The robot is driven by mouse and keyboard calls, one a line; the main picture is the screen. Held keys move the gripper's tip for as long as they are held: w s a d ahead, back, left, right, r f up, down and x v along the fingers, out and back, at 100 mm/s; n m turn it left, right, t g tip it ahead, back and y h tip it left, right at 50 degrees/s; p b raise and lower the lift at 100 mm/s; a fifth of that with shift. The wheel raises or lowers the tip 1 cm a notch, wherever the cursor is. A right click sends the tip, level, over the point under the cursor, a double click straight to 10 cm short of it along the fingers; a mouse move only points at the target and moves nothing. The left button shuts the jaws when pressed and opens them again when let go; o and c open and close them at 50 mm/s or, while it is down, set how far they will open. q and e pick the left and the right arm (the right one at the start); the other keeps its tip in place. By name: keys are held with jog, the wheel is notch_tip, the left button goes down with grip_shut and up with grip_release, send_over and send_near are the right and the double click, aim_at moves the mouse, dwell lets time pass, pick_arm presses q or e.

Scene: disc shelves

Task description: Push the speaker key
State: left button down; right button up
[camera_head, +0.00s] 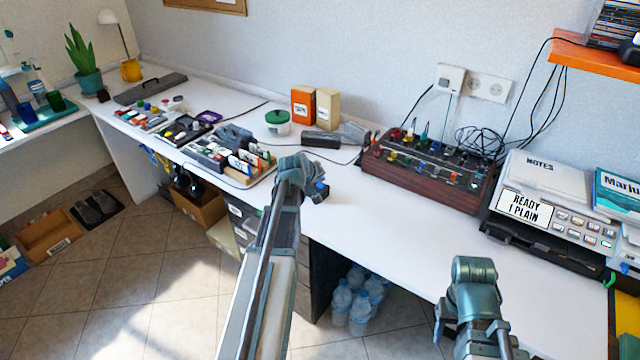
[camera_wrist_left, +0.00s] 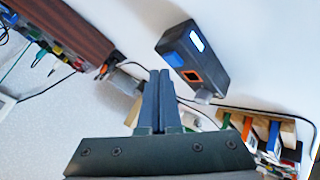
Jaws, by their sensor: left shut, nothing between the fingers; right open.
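A small dark box (camera_wrist_left: 205,68), which looks like the speaker, lies on the white desk in the left wrist view. It has a blue key (camera_wrist_left: 173,59), a lit white patch and an orange-rimmed square. In the head view the box (camera_head: 318,191) shows just right of my left wrist, partly hidden. My left gripper (camera_wrist_left: 157,76) is shut and empty; its fingertips appear beside the box, below and left of the blue key in the left wrist view, apart from it. In the head view my left gripper (camera_head: 296,167) is over the desk's front part. My right gripper (camera_head: 472,325) is low at the desk's front edge.
A brown mixer-like box (camera_head: 425,178) with coloured knobs stands right of the speaker. A printer (camera_head: 545,210) stands further right. A wooden rack (camera_head: 262,178) with coloured pieces is to the left. Bare desk (camera_head: 400,235) lies between my arms.

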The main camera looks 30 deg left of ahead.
pick_arm(q)
jog(key=shift+r, duration=0.1)
notch_tip(320, 180, up, 6)
jog(key=p, duration=0.6)
dwell(0.3)
